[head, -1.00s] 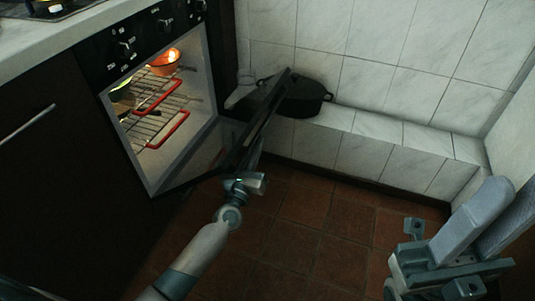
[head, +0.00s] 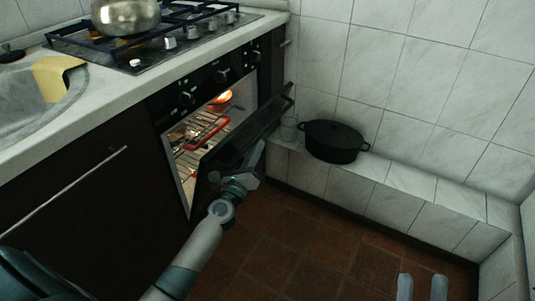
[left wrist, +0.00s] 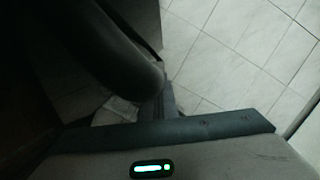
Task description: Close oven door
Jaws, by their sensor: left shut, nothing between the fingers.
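The oven door (head: 247,130) is a dark panel standing partly open in the head view, covering part of the lit oven opening (head: 190,145). My left gripper (head: 256,157) is shut and empty. It is at the outer side of the door, close to its face; whether it touches cannot be told. My right gripper (head: 422,287) shows only as two grey fingers, apart and empty, at the bottom right, far from the door. The left wrist view is mostly dark, with tiles behind, and does not clearly show the door.
Inside the oven are racks with a red-edged handle (head: 207,132) and an orange pot (head: 221,98). A metal pot (head: 126,14) is on the hob. The brown floor (head: 300,245) is clear.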

